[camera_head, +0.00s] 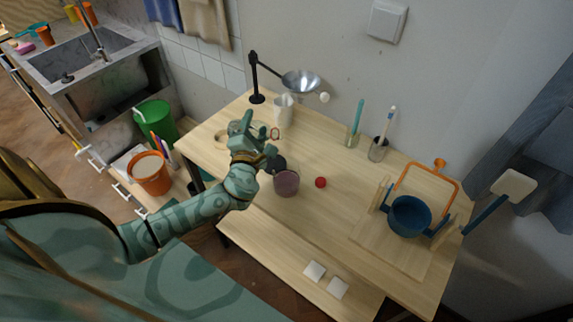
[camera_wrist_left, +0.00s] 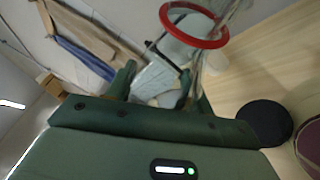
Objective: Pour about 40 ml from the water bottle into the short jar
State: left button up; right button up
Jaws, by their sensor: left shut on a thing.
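My left gripper (camera_head: 243,127) is shut on a clear bottle that carries a red ring (camera_head: 275,133). The bottle is see-through and hard to outline; it seems tilted, its ring end to the right of the fingers. In the left wrist view the red ring (camera_wrist_left: 195,25) stands beyond the gripper (camera_wrist_left: 158,88). A short mauve jar (camera_head: 286,183) stands on the table, nearer than the bottle and below it in the picture. It shows partly at the right edge of the left wrist view (camera_wrist_left: 309,145). Water level and any stream cannot be made out. My right gripper is out of view.
A dark round thing (camera_head: 277,163) lies beside the jar, a red cap (camera_head: 320,182) to its right. A blue bowl (camera_head: 409,216) is at right.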

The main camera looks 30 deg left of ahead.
aim_at(262, 138)
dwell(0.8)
pick_arm(q)
jog(key=shift+d+f+n+p, duration=0.15)
jog(key=shift+f+n+p, duration=0.05)
jog(key=shift+n+p, duration=0.35)
jog(key=n+p, duration=0.1)
jog(key=p, duration=0.1)
jog(key=d+r+n+g+p, duration=0.1)
jog(key=p, duration=0.2)
jog(key=shift+s+d+r+n+g+h+p, duration=0.1)
jog(key=shift+d+r+n+g+h+p, duration=0.2)
jog(key=shift+n+h+p, duration=0.1)
jog(key=shift+d+f+n+g+h, duration=0.3)
jog(key=shift+f+n, duration=0.35)
jog(key=shift+f, duration=0.1)
jog(key=shift+a+r+n+p, duration=0.15)
jog(key=shift+n+p, duration=0.25)
jog(key=shift+p, duration=0.65)
notch_tip(262, 138, down, 3)
jog(key=shift+r+n+g+h, duration=0.1)
jog(key=shift+n+g+h, duration=0.4)
jog(key=shift+n+h, duration=0.5)
jog(key=r+n+h+p, duration=0.1)
jog(key=p, duration=0.2)
jog(key=shift+n, duration=0.3)
jog(key=shift+d+r+n+g+h+p, duration=0.25)
jog(key=shift+r+n+g+h+p, duration=0.1)
jog(key=shift+p, duration=0.4)
